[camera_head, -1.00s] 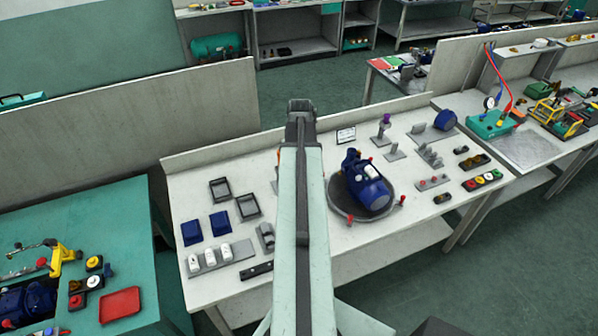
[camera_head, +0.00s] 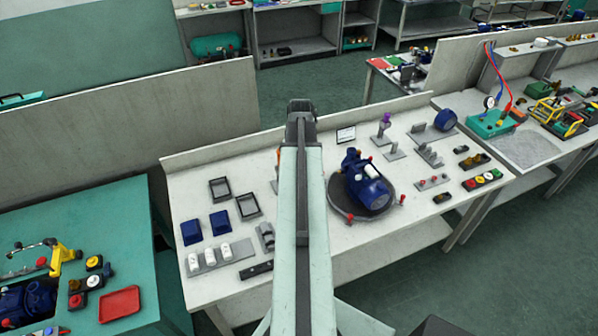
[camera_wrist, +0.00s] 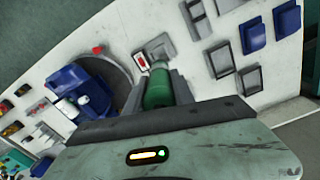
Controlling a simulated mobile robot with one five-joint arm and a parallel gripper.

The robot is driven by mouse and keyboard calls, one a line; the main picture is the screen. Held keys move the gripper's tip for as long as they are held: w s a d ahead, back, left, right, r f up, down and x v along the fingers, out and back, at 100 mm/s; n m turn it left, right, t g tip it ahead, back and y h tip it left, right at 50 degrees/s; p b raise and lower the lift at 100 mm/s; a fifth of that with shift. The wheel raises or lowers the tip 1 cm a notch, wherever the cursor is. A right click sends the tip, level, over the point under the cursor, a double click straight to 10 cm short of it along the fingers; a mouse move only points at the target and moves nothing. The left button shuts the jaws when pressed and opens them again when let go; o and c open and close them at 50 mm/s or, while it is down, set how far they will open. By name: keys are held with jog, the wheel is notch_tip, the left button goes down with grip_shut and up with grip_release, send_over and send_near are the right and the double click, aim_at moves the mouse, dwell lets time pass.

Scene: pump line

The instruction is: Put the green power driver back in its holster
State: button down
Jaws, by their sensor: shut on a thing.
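My gripper (camera_wrist: 157,84) is shut on the green power driver (camera_wrist: 158,90), whose rounded green body shows between the two grey fingers in the wrist view. In the head view my arm hides the driver; the dark end of my arm (camera_head: 301,108) is above the back of the bench. A pale grey piece (camera_wrist: 160,46) shows just past the driver, beside a small red-and-white label (camera_wrist: 142,61). I cannot tell whether the grey piece is the holster or whether the driver touches it.
The blue pump (camera_head: 364,184) sits on a round dark turntable (camera_head: 340,207) right of my arm. Grey trays (camera_head: 220,190) and blue bins (camera_head: 191,232) stand left. White parts in a grey rack (camera_head: 208,268) are at the front left. Grey stands (camera_head: 395,152) fill the back right.

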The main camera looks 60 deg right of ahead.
jog(key=shift+f+b, duration=2.8)
jog(key=shift+f, duration=0.25)
jog(key=shift+f+b, duration=3)
jog(key=shift+b, duration=0.15)
jog(key=c, duration=1)
grip_release()
jog(key=shift+r, duration=0.1)
